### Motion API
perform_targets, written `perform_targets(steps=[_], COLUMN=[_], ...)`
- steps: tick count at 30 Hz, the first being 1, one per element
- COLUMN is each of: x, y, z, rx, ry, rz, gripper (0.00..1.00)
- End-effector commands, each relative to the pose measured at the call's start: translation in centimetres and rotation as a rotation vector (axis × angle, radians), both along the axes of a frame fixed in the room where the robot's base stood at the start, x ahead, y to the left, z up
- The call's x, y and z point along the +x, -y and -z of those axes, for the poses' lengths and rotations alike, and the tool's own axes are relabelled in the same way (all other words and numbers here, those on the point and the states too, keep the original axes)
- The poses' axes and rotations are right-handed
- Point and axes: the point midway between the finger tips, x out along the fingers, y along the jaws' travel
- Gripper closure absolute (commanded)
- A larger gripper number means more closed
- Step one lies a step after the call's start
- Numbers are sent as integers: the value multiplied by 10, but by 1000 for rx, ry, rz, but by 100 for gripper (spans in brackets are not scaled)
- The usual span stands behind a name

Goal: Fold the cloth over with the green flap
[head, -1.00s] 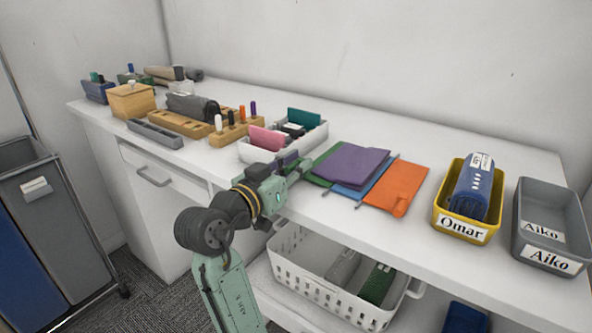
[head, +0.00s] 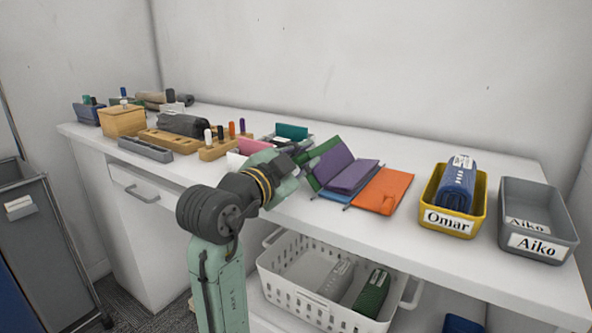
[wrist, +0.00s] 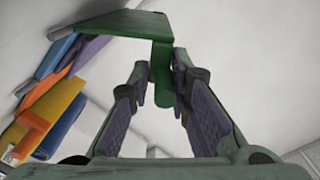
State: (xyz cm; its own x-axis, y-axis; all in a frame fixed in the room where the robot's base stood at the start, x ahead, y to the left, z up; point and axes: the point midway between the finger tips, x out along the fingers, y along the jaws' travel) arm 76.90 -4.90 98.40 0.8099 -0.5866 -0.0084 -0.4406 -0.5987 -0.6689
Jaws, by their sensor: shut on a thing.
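The cloth has purple, blue and orange parts and a green flap. In the head view the green flap (head: 321,151) is lifted and tilted up at the left, with a purple part (head: 332,164) raised beside it. Another purple part (head: 352,178) and the orange part (head: 384,191) lie low on the counter, with a little blue (head: 334,196) showing at the front edge. My gripper (head: 303,151) is at the flap's left edge. In the wrist view the green flap (wrist: 122,38) reaches between the fingertips of my gripper (wrist: 160,88), which is shut on its green tab.
A yellow bin labelled Omar (head: 427,196) holds a blue roll, and a grey bin labelled Aiko (head: 535,243) stands right. A white basket (head: 290,283) is below the counter (head: 460,262).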

Motion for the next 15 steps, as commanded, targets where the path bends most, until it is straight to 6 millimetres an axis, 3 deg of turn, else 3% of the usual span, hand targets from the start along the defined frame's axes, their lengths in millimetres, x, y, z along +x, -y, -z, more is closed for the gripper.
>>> perform_targets(steps=[15], x=[-27], y=[31], z=[-6], rx=[393], ry=[310], rz=[-5], gripper=[100])
